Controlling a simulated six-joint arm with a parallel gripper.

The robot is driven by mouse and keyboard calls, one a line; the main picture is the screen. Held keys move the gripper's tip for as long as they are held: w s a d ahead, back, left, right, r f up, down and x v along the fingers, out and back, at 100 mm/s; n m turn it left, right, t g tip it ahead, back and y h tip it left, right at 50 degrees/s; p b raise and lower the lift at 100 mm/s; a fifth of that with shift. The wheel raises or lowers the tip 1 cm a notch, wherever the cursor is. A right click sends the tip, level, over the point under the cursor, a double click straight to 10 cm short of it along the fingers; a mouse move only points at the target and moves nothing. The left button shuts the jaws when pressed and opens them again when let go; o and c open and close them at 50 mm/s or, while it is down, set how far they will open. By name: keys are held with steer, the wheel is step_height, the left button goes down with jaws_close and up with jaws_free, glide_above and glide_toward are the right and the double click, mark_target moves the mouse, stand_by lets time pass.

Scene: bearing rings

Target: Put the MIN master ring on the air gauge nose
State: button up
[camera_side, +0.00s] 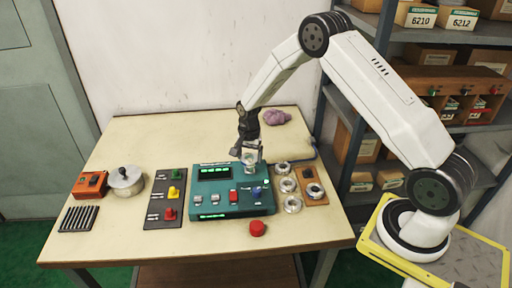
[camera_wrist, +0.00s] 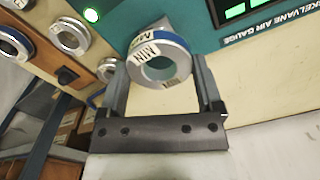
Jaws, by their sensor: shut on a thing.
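The MIN master ring (camera_wrist: 160,62), a thick silver ring with a blue band and a "MIN" label, is held between the two fingers of my gripper (camera_wrist: 163,85) in the wrist view. In the side view my gripper (camera_side: 249,154) is above the back right part of the teal air gauge (camera_side: 213,187), with the ring (camera_side: 250,161) small at its tips. The gauge's teal body (camera_wrist: 205,43) lies behind the ring in the wrist view. I cannot clearly make out the nose; a grey shape is partly hidden behind the ring. I cannot tell whether ring and gauge touch.
A red button (camera_side: 257,228) is in front. A switch panel (camera_side: 160,212), lidded pot (camera_side: 126,178) and orange box (camera_side: 90,184) stand left. A purple cloth (camera_side: 276,117) lies behind.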

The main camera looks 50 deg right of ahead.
steer(key=shift+f, duration=1.65)
stand_by(1.7)
steer(key=o, duration=1.3)
steer(key=shift+r, duration=0.1)
steer(key=shift+r, duration=3.65)
